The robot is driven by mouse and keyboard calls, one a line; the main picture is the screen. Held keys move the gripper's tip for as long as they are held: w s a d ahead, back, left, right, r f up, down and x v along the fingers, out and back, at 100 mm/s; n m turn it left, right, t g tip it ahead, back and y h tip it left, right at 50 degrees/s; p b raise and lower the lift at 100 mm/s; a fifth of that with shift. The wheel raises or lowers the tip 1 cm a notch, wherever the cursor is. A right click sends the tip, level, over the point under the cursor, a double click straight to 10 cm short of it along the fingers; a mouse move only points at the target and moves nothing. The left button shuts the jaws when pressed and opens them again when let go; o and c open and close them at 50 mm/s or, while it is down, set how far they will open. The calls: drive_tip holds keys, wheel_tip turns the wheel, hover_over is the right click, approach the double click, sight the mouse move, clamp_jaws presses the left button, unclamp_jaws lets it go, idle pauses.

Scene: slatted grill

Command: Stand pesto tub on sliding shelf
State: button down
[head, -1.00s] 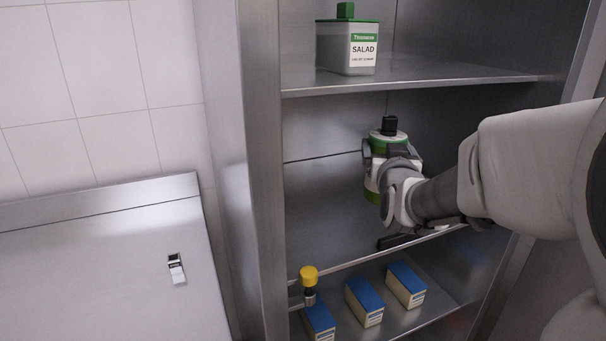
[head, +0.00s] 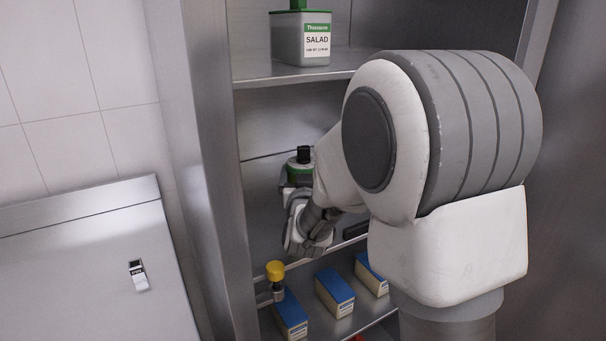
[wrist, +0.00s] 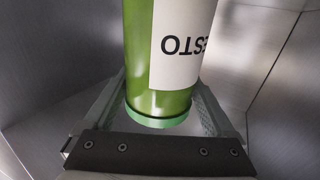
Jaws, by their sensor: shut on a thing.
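A lower shelf (head: 345,325) holds boxes. I cannot tell for sure which surface is the sliding shelf, nor whether the tub touches anything below.
A yellow knob (head: 275,270) stands on a bracket at the cabinet's left. Blue-topped boxes (head: 334,292) stand on the lower shelf. A salad tub (head: 301,40) stands on the upper shelf (head: 290,74). A steel counter (head: 80,270) with a small device is at left.

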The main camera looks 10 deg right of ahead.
drive_tip(key=shift+r, duration=0.2)
drive_tip(key=shift+f+b, duration=0.2)
drive_tip(key=shift+b, duration=0.1)
unclamp_jaws()
drive_tip(key=shift+r+p, duration=0.2)
drive_tip(key=shift+p, duration=0.15)
drive_tip(key=s+a+f+n+g+y+b, duration=0.1)
drive_tip(key=s+a+g+y, duration=0.15)
drive_tip(key=s, duration=0.75)
drive_tip(key=s+a+f+n+g+y, duration=0.15)
drive_tip(key=s+g, duration=0.25)
drive_tip(key=s, duration=0.6)
drive_tip(key=s+d+g, duration=0.2)
drive_tip(key=s, duration=0.5)
drive_tip(key=s+d+f+g, duration=0.1)
drive_tip(key=s+d+g, duration=0.1)
drive_tip(key=s, duration=0.6)
drive_tip(key=shift+s+g+h, duration=0.25)
drive_tip(key=shift+g+h, duration=0.05)
drive_tip(key=shift+g, duration=0.45)
